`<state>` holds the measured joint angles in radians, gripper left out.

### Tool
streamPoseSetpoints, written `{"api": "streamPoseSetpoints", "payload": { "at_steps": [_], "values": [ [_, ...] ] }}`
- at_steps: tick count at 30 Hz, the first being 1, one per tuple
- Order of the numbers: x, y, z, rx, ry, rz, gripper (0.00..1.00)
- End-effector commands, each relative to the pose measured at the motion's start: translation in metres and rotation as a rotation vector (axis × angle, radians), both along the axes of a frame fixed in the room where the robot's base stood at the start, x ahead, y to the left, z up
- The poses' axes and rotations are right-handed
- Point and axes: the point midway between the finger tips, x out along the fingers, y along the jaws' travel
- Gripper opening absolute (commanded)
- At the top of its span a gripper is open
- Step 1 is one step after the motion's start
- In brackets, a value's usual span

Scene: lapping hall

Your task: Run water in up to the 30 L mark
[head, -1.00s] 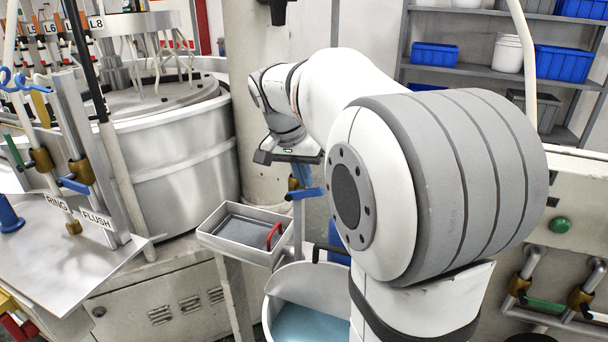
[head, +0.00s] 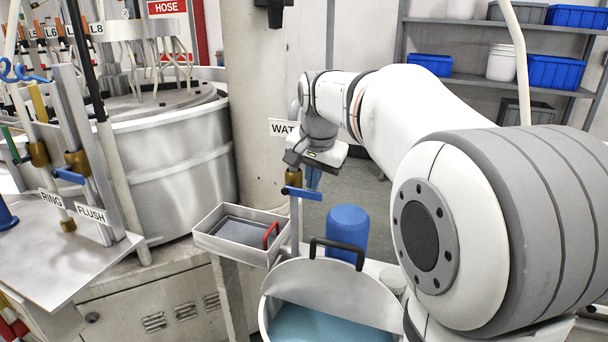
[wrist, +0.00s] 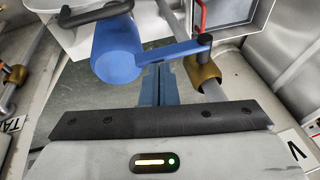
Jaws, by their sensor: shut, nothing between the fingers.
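The water valve has a brass body (head: 293,178) with a blue lever (head: 302,192) pointing right. A label partly reading "WAT" (head: 283,128) is above it. In the wrist view the lever (wrist: 180,51) extends left from the brass body (wrist: 203,72). My gripper (head: 313,181) is shut and empty, just behind the lever. Its blue fingers (wrist: 159,82) show close to the lever in the wrist view; I cannot tell if they touch. The white tub (head: 372,285) below holds bluish water (head: 325,324). No 30 L mark is readable.
A blue cylinder (head: 347,230) stands behind the tub's black handle (head: 337,250). A steel panel with "RING" and "FLUSH" labels (head: 92,214) is at the left.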

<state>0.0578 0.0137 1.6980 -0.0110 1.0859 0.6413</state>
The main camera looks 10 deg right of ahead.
Motion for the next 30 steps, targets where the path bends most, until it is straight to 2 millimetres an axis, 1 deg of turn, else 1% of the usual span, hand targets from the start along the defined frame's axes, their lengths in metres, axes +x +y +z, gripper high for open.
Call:
{"api": "streamPoseSetpoints", "payload": {
  "at_steps": [10, 14, 17, 21, 23, 27, 30],
  "values": [
    [0.0, 0.005, 0.001, -0.001, 0.001, 0.009, 0.0],
    [0.0, 0.005, 0.009, -0.001, 0.001, 0.01, 0.0],
    [0.0, 0.005, 0.023, -0.001, 0.0, 0.01, 0.0],
    [0.0, 0.004, 0.049, 0.0, 0.0, 0.01, 0.0],
    [-0.005, 0.004, 0.056, -0.001, -0.006, 0.01, 0.0],
    [-0.018, 0.002, 0.086, -0.001, -0.005, 0.009, 0.0],
    [-0.026, 0.002, 0.104, -0.001, -0.003, 0.009, 0.0]
  ]
}}
